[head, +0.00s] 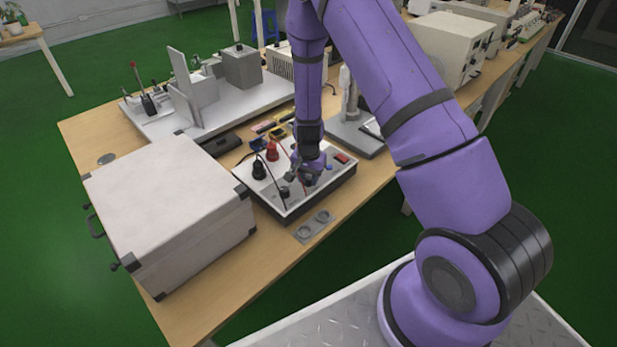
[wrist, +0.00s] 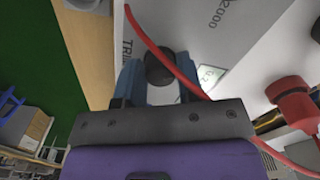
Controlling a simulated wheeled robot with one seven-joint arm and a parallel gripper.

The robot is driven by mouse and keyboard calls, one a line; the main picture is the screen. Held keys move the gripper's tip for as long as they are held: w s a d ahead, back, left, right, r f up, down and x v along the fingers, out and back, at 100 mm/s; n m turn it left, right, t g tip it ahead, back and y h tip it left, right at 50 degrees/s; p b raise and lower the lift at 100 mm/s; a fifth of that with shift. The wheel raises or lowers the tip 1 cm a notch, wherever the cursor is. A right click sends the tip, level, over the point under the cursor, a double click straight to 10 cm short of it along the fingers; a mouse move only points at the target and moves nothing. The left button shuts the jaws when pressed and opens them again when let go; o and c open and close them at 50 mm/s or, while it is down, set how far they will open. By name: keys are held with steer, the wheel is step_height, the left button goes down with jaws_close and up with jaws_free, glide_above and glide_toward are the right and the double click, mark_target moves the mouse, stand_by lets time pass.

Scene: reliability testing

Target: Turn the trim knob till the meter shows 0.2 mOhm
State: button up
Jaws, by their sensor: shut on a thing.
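In the wrist view the trim knob (wrist: 160,68) is a dark round knob between the two blue fingers of my gripper (wrist: 160,80). The fingers are shut on it. Part of a "TRIM" label shows beside it on the white panel. The meter (wrist: 211,76) is a small pale display, partly covered by a red lead and the gripper; its digits look like 0.2, but I cannot read them surely. In the head view my gripper (head: 304,172) reaches down onto the white instrument box (head: 262,188), hiding the gripped knob and the meter there.
A red lead (wrist: 160,45) crosses close over the knob. A red terminal (head: 272,151) and a black terminal (head: 258,168) stand up from the box. A large grey case (head: 165,205) stands left of it on the wooden table (head: 235,298). A stand (head: 350,125) is behind right.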

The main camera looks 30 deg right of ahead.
mark_target(309, 177)
steer(key=o, duration=0.9)
steer(key=shift+r, duration=0.15)
step_height(309, 177, up, 10)
steer(key=shift+r, duration=0.25)
